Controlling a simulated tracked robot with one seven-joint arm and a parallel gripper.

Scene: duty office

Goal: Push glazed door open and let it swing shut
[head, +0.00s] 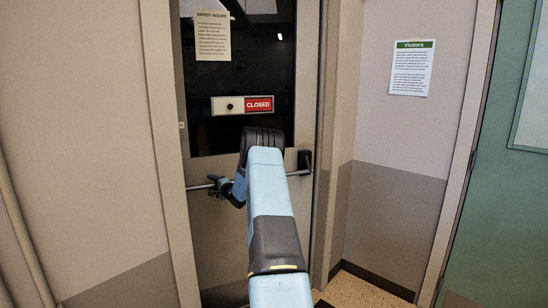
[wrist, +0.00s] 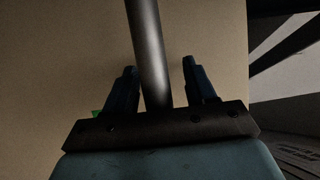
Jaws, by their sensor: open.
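The glazed door (head: 222,225) stands ahead in the head view, with a dark glass pane above a beige lower panel. A metal push bar (head: 298,172) crosses it below the glass, with a black end mount at the right. My gripper (head: 219,187) is at the left part of the bar, partly hidden by my arm. In the wrist view the bar (wrist: 146,40) runs between the two fingers of my gripper (wrist: 159,66), which are apart. Whether they touch it is unclear. The door looks shut or nearly so; I cannot tell which.
A notice (head: 212,36) and a red CLOSED sign (head: 258,104) are on the glass. The door frame (head: 336,130) stands right of the door. A Visitors sheet (head: 411,68) hangs on the right wall, before a green door (head: 495,200). Little speckled floor (head: 362,291) shows.

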